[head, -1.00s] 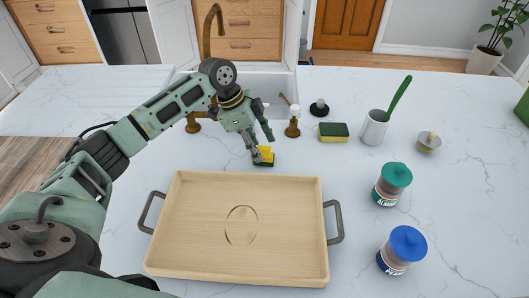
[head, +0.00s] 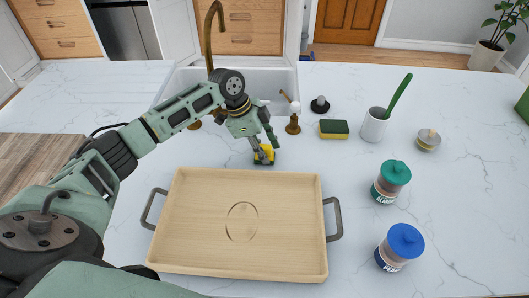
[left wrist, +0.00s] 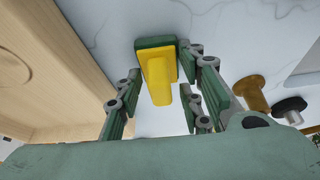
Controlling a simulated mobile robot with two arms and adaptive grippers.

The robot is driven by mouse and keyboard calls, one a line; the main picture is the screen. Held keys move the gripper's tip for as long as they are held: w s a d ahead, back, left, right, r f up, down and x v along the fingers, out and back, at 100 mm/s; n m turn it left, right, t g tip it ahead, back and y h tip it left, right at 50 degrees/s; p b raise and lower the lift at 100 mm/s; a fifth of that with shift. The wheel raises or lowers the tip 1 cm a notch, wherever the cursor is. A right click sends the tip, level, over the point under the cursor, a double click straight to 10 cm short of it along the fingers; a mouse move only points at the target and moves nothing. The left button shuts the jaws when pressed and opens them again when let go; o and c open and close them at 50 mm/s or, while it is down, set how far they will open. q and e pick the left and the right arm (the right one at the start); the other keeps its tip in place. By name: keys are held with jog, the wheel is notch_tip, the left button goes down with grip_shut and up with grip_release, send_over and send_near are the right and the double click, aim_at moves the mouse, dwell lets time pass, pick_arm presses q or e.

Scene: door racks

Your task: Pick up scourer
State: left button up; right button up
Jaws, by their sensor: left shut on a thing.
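The scourer (head: 264,155) has a yellow handle on a dark green pad. It is at the counter just behind the wooden tray; I cannot tell whether it is lifted off. My left gripper (head: 263,153) is above it, shut on the yellow handle. In the left wrist view the scourer (left wrist: 157,72) lies between the fingers of the left gripper (left wrist: 160,98), its green pad at the far end. The fingers hide part of it in the head view. My right gripper is not in view.
A wooden tray (head: 195,245) lies in front of the scourer. Behind are the sink and brass tap (head: 210,35). To the right are a yellow-green sponge (head: 334,129), a white cup with a green brush (head: 374,127), and jars with green (head: 395,173) and blue (head: 406,240) lids.

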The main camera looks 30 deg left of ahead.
aim_at(268, 145)
pick_arm(q)
jog(key=shift+r, duration=0.1)
jog(key=shift+r+b, duration=0.35)
jog(key=shift+r, duration=0.25)
notch_tip(268, 145, up, 3)
jog(key=shift+w+f+b, duration=0.1)
jog(key=shift+f+b, duration=0.05)
jog(key=shift+b, duration=0.4)
jog(key=w+d+r+b, duration=0.2)
jog(key=d+r, duration=0.5)
jog(key=d, duration=0.4)
jog(key=shift+d+b, duration=0.3)
